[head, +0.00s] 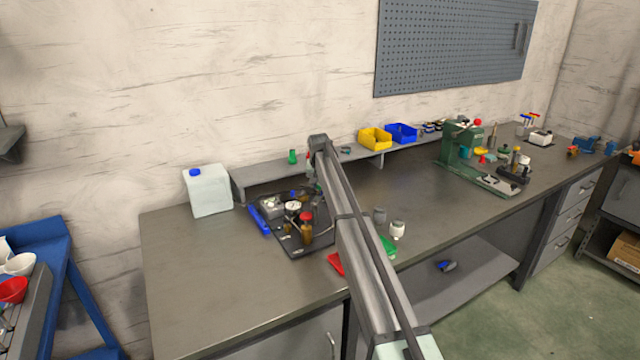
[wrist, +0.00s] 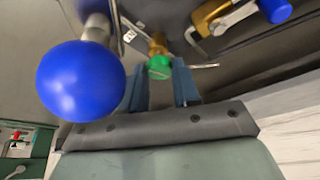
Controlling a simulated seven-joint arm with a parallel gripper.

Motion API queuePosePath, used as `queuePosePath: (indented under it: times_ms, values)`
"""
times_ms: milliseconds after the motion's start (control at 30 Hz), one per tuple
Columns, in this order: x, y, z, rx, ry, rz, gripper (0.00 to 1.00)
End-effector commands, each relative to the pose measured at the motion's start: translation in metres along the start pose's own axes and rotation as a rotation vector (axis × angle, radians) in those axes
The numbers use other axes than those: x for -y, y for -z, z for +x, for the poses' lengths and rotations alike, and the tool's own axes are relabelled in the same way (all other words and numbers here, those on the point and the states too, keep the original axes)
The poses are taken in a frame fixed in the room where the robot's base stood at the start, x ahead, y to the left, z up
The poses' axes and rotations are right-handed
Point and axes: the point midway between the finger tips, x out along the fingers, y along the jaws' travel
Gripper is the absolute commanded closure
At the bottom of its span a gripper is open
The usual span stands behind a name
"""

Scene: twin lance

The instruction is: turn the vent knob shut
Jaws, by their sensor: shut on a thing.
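In the wrist view a small green knob (wrist: 159,68) sits on a brass stem (wrist: 157,45). My gripper (wrist: 160,77) has its two blue-grey fingers on either side of the knob and is shut on it. No label shows, so I cannot read whether this is the vent knob, nor how far it is turned. In the head view the dark rig board (head: 290,246) on the bench carries a gauge (head: 293,206) and a red-topped brown bottle (head: 306,228).
A large blue ball (wrist: 80,80) on a metal stem is close left of my fingers. A brass valve with a blue-ended lever (wrist: 275,10) is at upper right. A white jug (head: 208,192) stands left of the rig. The bench's front left (head: 200,290) is clear.

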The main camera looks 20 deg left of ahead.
Motion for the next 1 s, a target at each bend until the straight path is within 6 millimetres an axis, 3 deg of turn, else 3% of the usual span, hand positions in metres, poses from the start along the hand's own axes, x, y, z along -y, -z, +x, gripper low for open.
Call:
queuePosePath:
  times_ms: [367,733,767,1000]
  values:
    - [0.0020,0.0005,0.0001,0.001,-0.083,0.199,0.99]
    - [0.0018,0.0003,-0.0001,0.000,-0.089,0.215,0.99]
    - [0.0018,0.0002,-0.0001,0.000,-0.089,0.215,0.66]
    - [0.0018,0.0002,-0.0001,0.000,-0.089,0.214,0.44]
